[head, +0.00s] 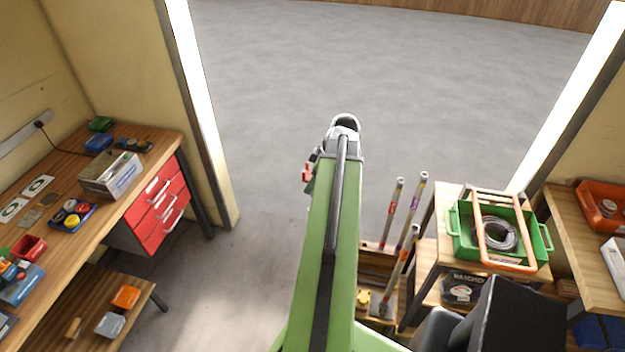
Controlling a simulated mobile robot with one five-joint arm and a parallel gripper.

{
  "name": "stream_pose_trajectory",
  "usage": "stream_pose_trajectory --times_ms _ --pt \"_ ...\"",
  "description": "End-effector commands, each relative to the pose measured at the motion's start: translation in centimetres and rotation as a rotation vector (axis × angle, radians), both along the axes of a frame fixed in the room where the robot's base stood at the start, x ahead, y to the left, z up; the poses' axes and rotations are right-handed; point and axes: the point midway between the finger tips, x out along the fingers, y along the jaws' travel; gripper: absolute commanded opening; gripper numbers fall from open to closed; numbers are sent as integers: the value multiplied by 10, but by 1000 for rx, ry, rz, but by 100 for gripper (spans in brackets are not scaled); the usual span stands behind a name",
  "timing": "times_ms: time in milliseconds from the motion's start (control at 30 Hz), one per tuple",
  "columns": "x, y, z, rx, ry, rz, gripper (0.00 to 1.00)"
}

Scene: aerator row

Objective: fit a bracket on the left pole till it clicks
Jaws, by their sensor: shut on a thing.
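Slim upright poles with coloured bands stand right of the arm, the left one (391,212) beside a right one (416,194). A nearer pole (402,262) leans in front of them. No bracket can be clearly recognised.
A workbench (160,145) with red drawers (160,205) stands left. A low bench (88,290) is below it. At right, a green crate (462,245) holds a coiled hose (497,234) on a wooden stand. The grey floor (270,70) ahead is clear.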

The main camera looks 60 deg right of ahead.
Motion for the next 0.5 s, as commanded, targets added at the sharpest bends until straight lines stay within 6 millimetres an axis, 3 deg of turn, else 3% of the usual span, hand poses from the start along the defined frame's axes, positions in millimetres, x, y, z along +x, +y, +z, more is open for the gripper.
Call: stream_pose_trajectory --times_ms 500 --pt "2 2 -53 -1 0 4 0"
